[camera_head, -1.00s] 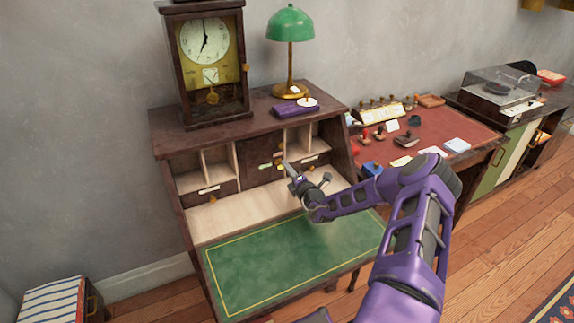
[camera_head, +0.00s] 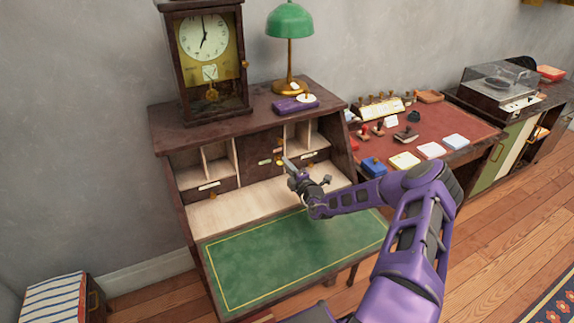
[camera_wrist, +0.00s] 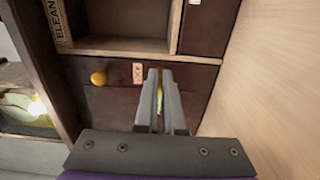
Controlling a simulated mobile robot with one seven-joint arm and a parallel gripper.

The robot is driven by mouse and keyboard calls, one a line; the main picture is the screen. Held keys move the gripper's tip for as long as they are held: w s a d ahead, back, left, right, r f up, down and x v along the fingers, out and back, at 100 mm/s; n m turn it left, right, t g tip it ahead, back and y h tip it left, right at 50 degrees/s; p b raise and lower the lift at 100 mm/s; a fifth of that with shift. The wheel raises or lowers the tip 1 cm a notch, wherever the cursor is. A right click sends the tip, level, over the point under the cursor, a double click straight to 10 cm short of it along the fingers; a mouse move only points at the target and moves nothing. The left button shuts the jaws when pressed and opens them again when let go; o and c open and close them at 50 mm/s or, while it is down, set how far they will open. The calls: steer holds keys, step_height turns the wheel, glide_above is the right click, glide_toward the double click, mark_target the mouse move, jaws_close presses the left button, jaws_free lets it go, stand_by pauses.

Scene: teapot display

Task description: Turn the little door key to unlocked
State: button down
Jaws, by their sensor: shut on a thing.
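The little door (camera_head: 254,172) is a dark wooden panel in the middle of the desk's back row, and it looks closed. It also fills the middle of the wrist view (camera_wrist: 112,105), with a round yellow knob (camera_wrist: 98,78) and a small pale plate (camera_wrist: 138,72). My gripper (camera_wrist: 160,90) is at the door front, its fingers close together around a small yellow piece, apparently the key (camera_wrist: 160,93). Most of the key is hidden by the fingers, so its angle cannot be told. In the head view my gripper (camera_head: 289,165) hides the key.
Open cubbyholes (camera_head: 219,163) flank the door. The green writing surface (camera_head: 285,260) below is clear. A clock (camera_head: 205,60), a green lamp (camera_head: 290,22) and a purple box (camera_head: 296,104) stand on top. A red-topped table (camera_head: 440,128) with stamps stands to the right.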

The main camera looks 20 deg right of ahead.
steer(key=c, duration=1)
jaws_free()
steer(key=s, duration=1.1)
steer(key=s+p, duration=0.1)
steer(key=s, duration=0.5)
steer(key=shift+s+d, duration=0.25)
